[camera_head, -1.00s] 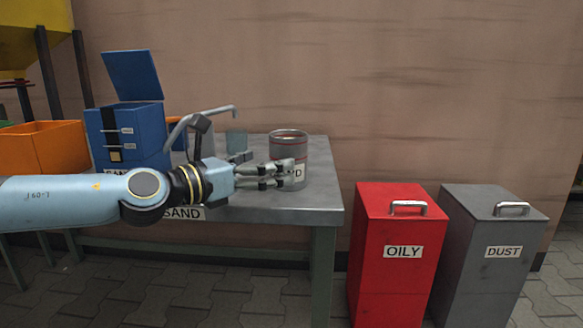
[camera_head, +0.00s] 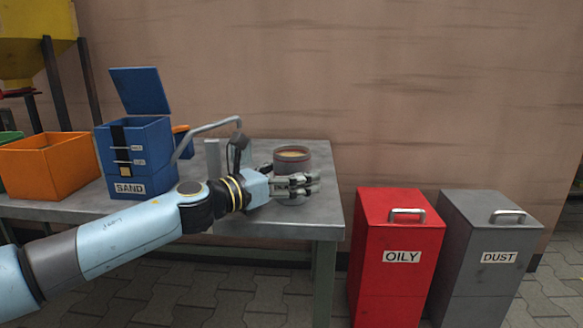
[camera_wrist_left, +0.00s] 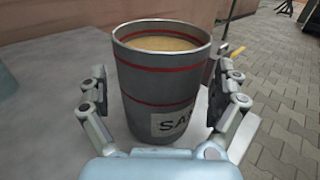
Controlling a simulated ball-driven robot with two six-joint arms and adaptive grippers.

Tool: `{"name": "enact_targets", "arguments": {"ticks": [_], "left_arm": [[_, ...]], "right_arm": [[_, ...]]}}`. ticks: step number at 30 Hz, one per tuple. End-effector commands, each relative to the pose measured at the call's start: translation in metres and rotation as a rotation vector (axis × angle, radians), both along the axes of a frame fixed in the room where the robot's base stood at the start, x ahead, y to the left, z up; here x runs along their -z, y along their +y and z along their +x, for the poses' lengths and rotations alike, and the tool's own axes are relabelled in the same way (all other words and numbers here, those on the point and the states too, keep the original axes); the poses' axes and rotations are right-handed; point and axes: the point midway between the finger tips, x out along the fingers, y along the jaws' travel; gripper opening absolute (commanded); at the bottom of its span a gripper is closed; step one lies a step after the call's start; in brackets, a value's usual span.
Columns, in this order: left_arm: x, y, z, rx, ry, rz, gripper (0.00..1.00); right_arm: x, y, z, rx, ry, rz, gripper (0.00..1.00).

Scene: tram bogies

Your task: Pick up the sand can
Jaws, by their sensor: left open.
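The sand can (camera_head: 291,158) is a grey metal can with dark red bands, standing upright on the right end of the table. It is filled near the top with tan sand. In the left wrist view the can (camera_wrist_left: 160,78) shows a white label, partly hidden, beginning "SA". My left gripper (camera_head: 312,184) is at the can's near side in the head view. In the left wrist view my left gripper (camera_wrist_left: 168,100) is open, with one finger on each side of the can; whether they touch it I cannot tell. My right gripper is not in view.
A blue box labelled SAND (camera_head: 155,152) with a raised lid and an orange bin (camera_head: 48,165) stand left on the grey table (camera_head: 255,226). A bent grey pipe (camera_head: 213,127) rises behind my arm. Red OILY (camera_head: 395,280) and grey DUST (camera_head: 490,285) bins stand to the right.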

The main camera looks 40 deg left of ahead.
Motion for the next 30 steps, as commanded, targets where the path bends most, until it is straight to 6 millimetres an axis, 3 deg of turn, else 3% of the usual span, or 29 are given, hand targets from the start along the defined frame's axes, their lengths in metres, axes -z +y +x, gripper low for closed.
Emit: {"name": "enact_targets", "arguments": {"ticks": [5, 19, 30], "left_arm": [[0.0016, 0.0002, -0.0003, 0.000, 0.002, 0.000, 0.97], [0.0013, 0.0003, -0.0004, -0.001, 0.001, 0.000, 0.36], [-0.0002, 0.0004, -0.0003, -0.001, 0.001, 0.000, 0.35]], "right_arm": [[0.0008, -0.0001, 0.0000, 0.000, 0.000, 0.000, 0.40], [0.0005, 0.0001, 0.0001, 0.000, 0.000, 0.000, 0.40], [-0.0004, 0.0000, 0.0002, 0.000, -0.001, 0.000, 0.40]]}}
